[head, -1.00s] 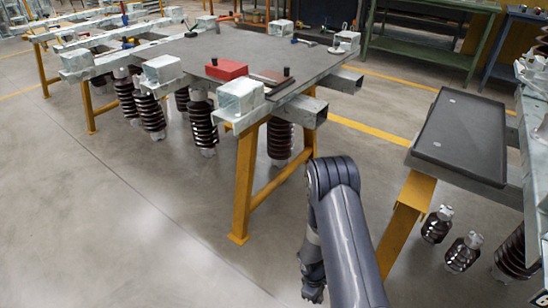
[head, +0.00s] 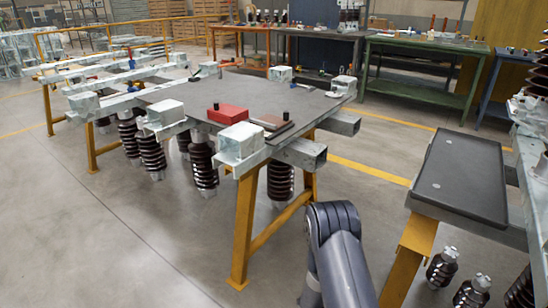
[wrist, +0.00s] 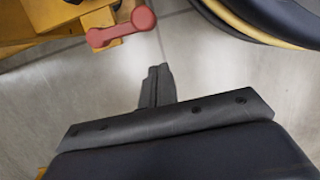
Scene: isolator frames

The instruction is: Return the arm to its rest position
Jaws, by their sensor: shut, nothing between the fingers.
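My gripper (wrist: 156,86) shows in the wrist view as two dark fingers close together, shut and empty above the grey floor. In the head view my dark grey arm (head: 340,255) stands at the bottom, just right of centre. My gripper is out of sight there, below the picture's edge. The arm's upper joint is in front of the gap between the two workbenches and appears clear of both.
A grey-topped bench (head: 262,92) on yellow legs stands at left, with a red box (head: 228,114) on it. A black tray (head: 462,176) lies on the right bench. The wrist view shows a red handle (wrist: 122,27) near yellow parts. Open floor (head: 120,240) lies at lower left.

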